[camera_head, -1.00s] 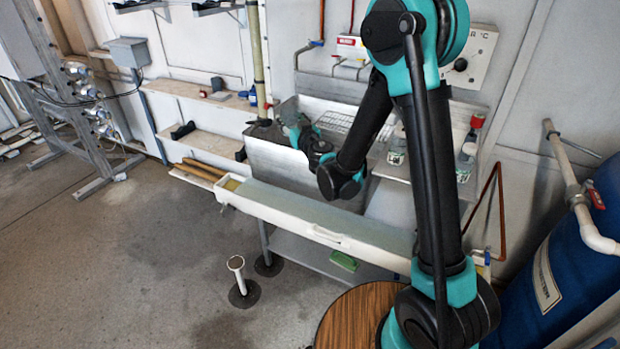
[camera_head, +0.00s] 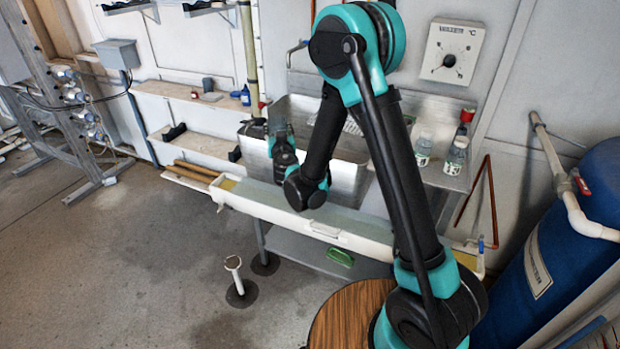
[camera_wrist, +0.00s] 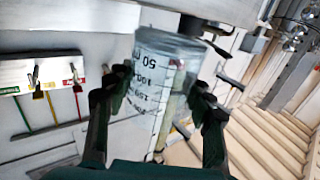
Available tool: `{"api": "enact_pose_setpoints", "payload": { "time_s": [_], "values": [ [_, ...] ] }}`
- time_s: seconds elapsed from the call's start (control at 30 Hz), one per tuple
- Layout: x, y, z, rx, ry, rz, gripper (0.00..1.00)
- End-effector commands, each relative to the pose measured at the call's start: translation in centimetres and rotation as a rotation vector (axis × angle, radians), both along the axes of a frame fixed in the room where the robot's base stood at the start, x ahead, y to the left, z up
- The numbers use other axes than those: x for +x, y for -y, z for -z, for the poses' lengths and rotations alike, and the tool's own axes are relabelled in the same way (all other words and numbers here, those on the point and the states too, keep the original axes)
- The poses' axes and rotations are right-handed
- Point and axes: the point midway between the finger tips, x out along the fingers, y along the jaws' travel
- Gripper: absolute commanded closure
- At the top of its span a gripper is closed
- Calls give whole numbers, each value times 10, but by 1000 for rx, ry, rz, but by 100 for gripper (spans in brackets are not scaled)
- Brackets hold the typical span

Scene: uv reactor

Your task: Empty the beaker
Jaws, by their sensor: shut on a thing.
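In the wrist view, a clear beaker (camera_wrist: 165,85) with dark volume marks stands between the two black fingers of my gripper (camera_wrist: 160,88). The fingers are shut on its sides, and it leans slightly in the picture. I see no clear liquid level in it. In the head view, my gripper (camera_head: 262,128) is over the left end of the metal sink (camera_head: 345,182), partly hidden by my own wrist. The beaker cannot be made out there.
A long white trough (camera_head: 290,217) runs along the sink's front. Bottles, one here (camera_head: 456,156), stand on the right counter. A blue barrel (camera_head: 585,235) is at the right. A dial panel (camera_head: 449,53) is on the wall. Open floor lies at the left.

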Motion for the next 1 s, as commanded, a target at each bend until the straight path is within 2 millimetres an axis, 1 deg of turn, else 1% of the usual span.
{"api": "enact_pose_setpoints", "payload": {
  "time_s": [0.27,0.57,1.0],
  "values": [
    [5,7,-6,99,-77,0,77],
    [14,19,-15,254,-196,0,77],
    [30,39,0,481,-371,2,77]
  ]
}}
